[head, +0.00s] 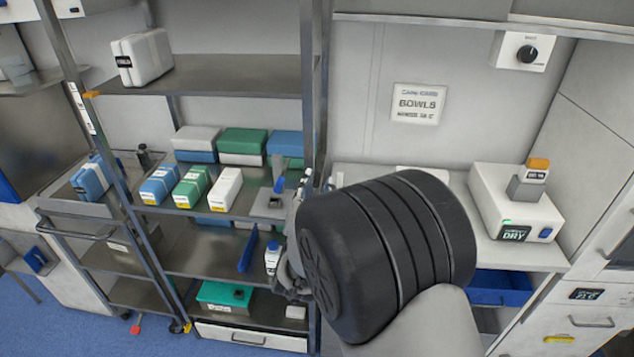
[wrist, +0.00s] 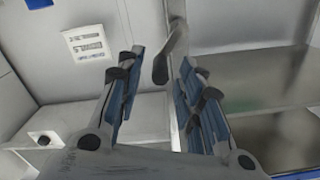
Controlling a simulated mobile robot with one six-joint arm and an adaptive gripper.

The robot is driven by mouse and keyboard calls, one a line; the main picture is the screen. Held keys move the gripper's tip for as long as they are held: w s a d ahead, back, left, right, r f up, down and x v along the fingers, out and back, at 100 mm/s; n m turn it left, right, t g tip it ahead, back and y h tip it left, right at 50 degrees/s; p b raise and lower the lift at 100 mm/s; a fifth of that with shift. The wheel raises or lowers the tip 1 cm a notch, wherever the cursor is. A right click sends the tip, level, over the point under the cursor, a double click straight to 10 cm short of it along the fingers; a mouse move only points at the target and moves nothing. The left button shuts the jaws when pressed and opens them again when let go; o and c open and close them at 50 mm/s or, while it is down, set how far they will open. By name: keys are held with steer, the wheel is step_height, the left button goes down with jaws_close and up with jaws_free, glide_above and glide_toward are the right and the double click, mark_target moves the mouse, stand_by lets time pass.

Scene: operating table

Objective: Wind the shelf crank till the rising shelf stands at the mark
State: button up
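A dark grey crank handle (wrist: 177,38) stands at the rack post in the wrist view, in line with the gap between my fingertips. My gripper (wrist: 160,66) is open, with its blue-padded fingers to either side of that handle; I cannot tell whether they touch it. In the head view my dark arm joint hides most of the gripper and the crank. The rack's upper shelf (head: 220,88) carries a white case (head: 142,57). An orange tag (head: 91,94) sits on the left post, level with this shelf's front edge. Which shelf rises is not clear.
Lower shelves hold blue, green and white boxes (head: 192,186) and a white bottle (head: 272,258). A counter to the right holds a white device (head: 515,205) labelled DRY. A BOWLS sign (head: 418,104) hangs on the wall. A trolley (head: 75,205) stands left of the rack.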

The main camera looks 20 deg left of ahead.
steer(key=shift+x, duration=1.4)
steer(key=shift+c, duration=0.3)
jaws_close()
